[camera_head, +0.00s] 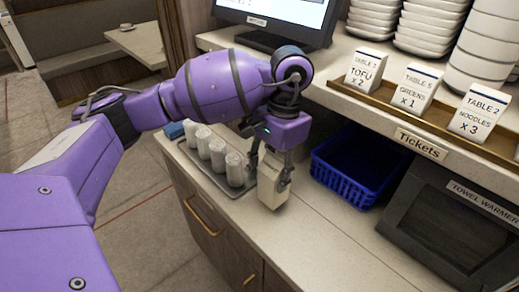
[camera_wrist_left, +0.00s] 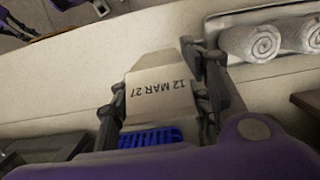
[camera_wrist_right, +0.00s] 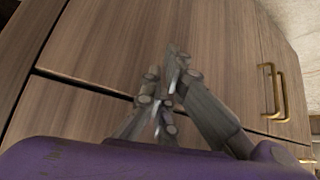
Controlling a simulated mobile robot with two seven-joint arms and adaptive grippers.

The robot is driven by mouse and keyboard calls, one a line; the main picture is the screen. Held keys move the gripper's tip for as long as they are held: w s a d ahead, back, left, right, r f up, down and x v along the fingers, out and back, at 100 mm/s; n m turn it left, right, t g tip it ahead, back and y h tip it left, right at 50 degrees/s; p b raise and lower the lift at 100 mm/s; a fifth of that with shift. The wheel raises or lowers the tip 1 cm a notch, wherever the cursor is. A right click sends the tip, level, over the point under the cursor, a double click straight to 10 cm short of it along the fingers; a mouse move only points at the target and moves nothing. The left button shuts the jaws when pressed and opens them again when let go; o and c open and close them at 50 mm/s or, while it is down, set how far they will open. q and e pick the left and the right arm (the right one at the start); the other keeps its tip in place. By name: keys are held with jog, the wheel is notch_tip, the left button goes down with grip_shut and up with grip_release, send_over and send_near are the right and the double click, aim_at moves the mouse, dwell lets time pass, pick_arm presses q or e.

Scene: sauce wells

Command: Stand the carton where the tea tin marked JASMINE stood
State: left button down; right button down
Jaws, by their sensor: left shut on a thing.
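A pale carton (camera_head: 271,190) is between the fingers of my left gripper (camera_head: 271,163), which is shut on it. The carton looks about upright at the counter's front part, just right of the towel tray; I cannot tell if its base touches the counter. In the left wrist view the carton (camera_wrist_left: 160,92) shows the print "12 MAR 27", upside down, between the two fingers. My right gripper (camera_wrist_right: 165,75) is shut and empty in front of wooden cabinet doors. No tin marked JASMINE is visible in any view.
A grey tray (camera_head: 240,192) holds several rolled white towels (camera_head: 235,168). A blue basket (camera_head: 350,168) stands behind the carton, with a towel warmer (camera_head: 455,220) to its right. Ticket cards (camera_head: 408,88) line the shelf above. The counter's front right is clear.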

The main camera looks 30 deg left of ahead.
pick_arm(q)
jog(key=shift+w+a+f, duration=0.15)
jog(key=shift+w+f, duration=0.05)
jog(key=shift+f, duration=0.1)
jog(key=shift+w+a+f, duration=0.1)
jog(key=shift+f, duration=1.5)
jog(key=shift+f, duration=0.15)
jog(key=c, duration=1.4)
grip_release()
jog(key=shift+f, duration=0.1)
jog(key=o, duration=0.5)
